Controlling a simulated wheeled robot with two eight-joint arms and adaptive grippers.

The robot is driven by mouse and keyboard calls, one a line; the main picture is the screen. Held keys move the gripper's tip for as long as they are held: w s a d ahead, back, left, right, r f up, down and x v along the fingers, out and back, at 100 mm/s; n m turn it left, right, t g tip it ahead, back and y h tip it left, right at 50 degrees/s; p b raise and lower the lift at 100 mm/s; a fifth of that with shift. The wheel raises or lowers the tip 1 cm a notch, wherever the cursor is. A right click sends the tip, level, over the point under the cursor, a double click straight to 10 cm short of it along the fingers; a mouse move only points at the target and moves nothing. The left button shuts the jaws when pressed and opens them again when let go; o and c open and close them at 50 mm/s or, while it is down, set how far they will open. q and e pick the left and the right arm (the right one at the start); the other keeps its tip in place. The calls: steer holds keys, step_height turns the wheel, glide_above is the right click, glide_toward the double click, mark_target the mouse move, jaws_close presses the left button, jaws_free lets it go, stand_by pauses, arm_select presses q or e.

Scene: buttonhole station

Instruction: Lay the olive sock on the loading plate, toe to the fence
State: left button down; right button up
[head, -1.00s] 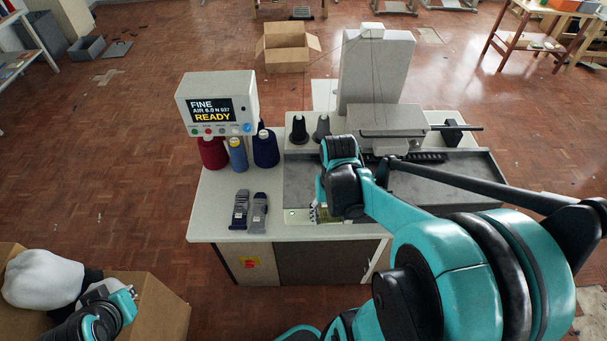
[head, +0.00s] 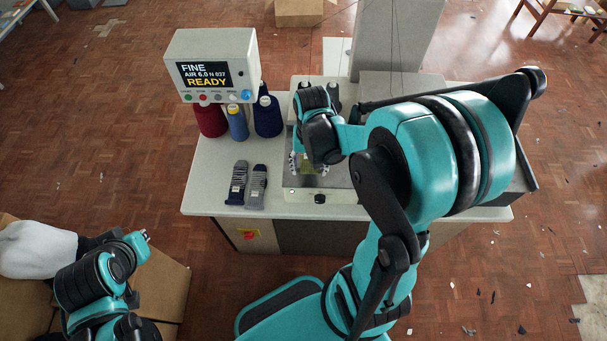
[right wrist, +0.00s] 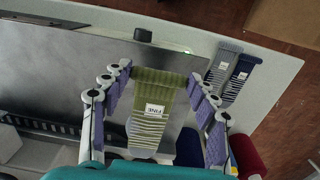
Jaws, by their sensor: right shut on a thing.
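The olive striped sock (right wrist: 160,92), with a white FINE label, is between the fingertips of my right gripper (right wrist: 161,75) in the right wrist view. The gripper is shut on the sock, gripping it at both sides. The sock lies over the grey metal loading plate (right wrist: 60,62); whether it touches the plate, I cannot tell. In the head view the sock (head: 308,166) shows only partly below my right gripper (head: 308,160), and my arm hides much of the plate (head: 338,176). I cannot make out the fence clearly. My left gripper (head: 141,240) is beside the cardboard box; its finger opening is unclear.
Two grey and navy socks (head: 238,184) lie on the white table (head: 205,195) left of the plate. Thread cones (head: 237,122) and a display box reading READY (head: 212,72) stand behind them. A cardboard box (head: 165,290) with a white bundle (head: 38,250) is at lower left.

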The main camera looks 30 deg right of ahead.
mark_target(303, 181)
steer(key=shift+w+a+f, duration=0.55)
steer(key=shift+w, duration=0.15)
steer(key=shift+a+f, duration=0.1)
steer(key=shift+f, duration=0.05)
step_height(303, 181, down, 4)
steer(key=shift+r+b, duration=0.1)
steer(key=shift+b, duration=0.75)
steer(key=shift+r, duration=0.1)
steer(key=o, duration=0.6)
steer(key=shift+f, duration=0.2)
steer(key=o, duration=0.4)
